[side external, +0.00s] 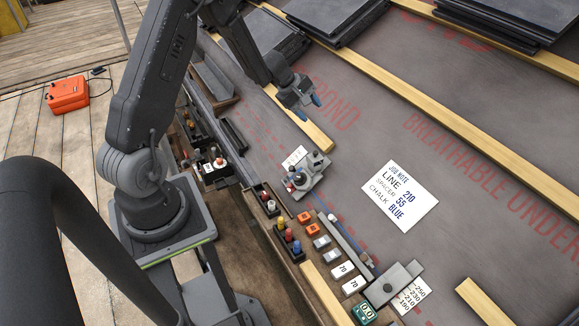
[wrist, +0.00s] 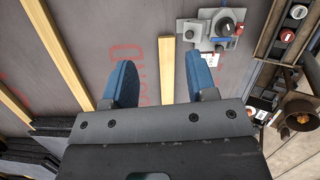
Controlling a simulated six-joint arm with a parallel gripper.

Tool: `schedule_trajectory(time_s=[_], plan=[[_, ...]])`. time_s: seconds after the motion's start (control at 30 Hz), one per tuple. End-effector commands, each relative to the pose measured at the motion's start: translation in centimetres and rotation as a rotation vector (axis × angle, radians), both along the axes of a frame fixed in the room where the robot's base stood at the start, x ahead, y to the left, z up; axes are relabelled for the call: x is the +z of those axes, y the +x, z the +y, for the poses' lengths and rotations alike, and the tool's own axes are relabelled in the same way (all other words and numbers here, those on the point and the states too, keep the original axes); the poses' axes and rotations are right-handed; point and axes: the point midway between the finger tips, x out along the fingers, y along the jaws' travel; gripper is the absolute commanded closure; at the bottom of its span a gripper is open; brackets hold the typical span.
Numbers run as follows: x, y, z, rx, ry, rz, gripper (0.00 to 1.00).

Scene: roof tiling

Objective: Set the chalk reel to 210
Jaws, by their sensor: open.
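My gripper (side external: 308,106) is open and empty above the dark roof sheet, beyond the grey device. Its two blue fingers stand wide apart in the wrist view (wrist: 162,78). A grey device with knobs (side external: 312,180) sits on the sheet beside a small white card (side external: 295,157) whose text is too small to read. In the wrist view this device (wrist: 222,30) lies past the right finger, apart from it. A grey plate with a knob (side external: 391,286) lies beside a scale card (side external: 412,295) marked 250, 230, 210 and 190. I cannot tell which device is the chalk reel.
A job note (side external: 399,196) reads line 210, spacer 55, chalk blue. Coloured bottles (side external: 290,236), orange and grey blocks, white 70 blocks (side external: 343,270) and a green display (side external: 364,312) line the near edge. Wooden battens (side external: 480,75) cross the sheet. Dark tiles (side external: 335,15) are stacked behind.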

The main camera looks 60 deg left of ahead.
Motion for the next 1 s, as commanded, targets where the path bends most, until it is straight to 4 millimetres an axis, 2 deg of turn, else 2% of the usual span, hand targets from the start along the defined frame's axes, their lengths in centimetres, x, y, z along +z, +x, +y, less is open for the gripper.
schedule_trajectory(time_s=[0.03,0.1,0.2,0.3,0.4,0.57,0.73,1.0], plan=[[-3.3,-0.5,2.2,0.098,-0.037,0.036,0.48],[-7.0,-1.4,4.7,0.225,-0.078,0.074,0.48],[-11.9,-3.2,7.6,0.384,-0.124,0.125,0.48],[-15.6,-5.0,9.4,0.505,-0.157,0.167,0.48],[-17.8,-6.2,10.4,0.579,-0.176,0.193,0.48],[-19.4,-6.7,10.8,0.619,-0.187,0.208,0.48],[-21.4,-5.8,10.4,0.615,-0.185,0.21,0.48],[-26.4,-3.4,9.8,0.613,-0.186,0.21,0.48]])
